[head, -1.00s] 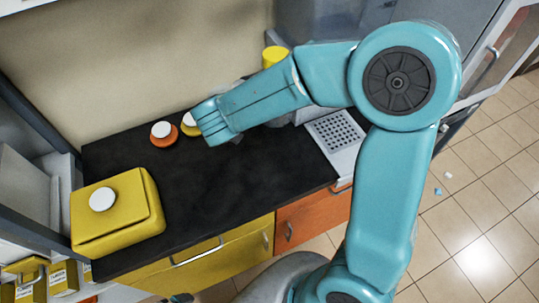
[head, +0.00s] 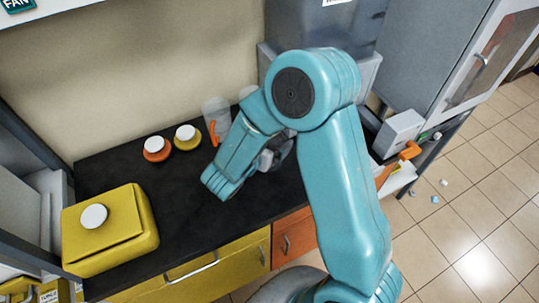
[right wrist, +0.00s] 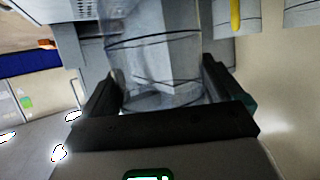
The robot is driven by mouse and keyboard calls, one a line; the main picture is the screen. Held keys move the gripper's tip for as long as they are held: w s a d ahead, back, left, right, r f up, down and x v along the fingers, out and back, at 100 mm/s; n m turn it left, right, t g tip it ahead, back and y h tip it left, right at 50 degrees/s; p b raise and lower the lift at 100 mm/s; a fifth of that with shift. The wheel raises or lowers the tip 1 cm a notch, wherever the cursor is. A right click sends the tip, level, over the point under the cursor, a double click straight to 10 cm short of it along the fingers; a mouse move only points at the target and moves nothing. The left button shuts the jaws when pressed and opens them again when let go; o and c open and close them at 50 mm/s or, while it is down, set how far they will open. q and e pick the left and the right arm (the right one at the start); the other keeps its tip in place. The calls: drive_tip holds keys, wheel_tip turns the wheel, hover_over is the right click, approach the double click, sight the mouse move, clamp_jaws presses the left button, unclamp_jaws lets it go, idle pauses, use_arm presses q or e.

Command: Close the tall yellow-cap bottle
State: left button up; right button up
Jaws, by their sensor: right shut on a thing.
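My right gripper shows in the right wrist view (right wrist: 160,100). Its dark fingers are shut on a clear, see-through cylindrical vessel (right wrist: 155,60) with dark rings around it. In the head view my teal right arm reaches over the black counter, and the wrist and arm cover most of the held vessel. The tall bottle's yellow cap cannot be made out in the head view now. A yellow strip (right wrist: 235,15) shows at the top of the right wrist view; I cannot tell what it is. My left gripper is not in view.
An orange disc with a white knob (head: 157,148) and a yellow one (head: 187,137) sit at the counter's back. A clear container (head: 215,112) stands beside my arm. A yellow box (head: 120,240) with a white knob is at left. The middle-left of the black counter (head: 165,190) is clear.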

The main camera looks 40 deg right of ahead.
wheel_tip(320, 180, down, 2)
drive_tip(key=shift+s+a+f, duration=0.1)
drive_tip(key=shift+f, duration=0.05)
drive_tip(key=shift+f, duration=0.1)
wheel_tip(320, 180, down, 3)
drive_tip(key=shift+r, duration=0.1)
drive_tip(key=shift+f, duration=0.5)
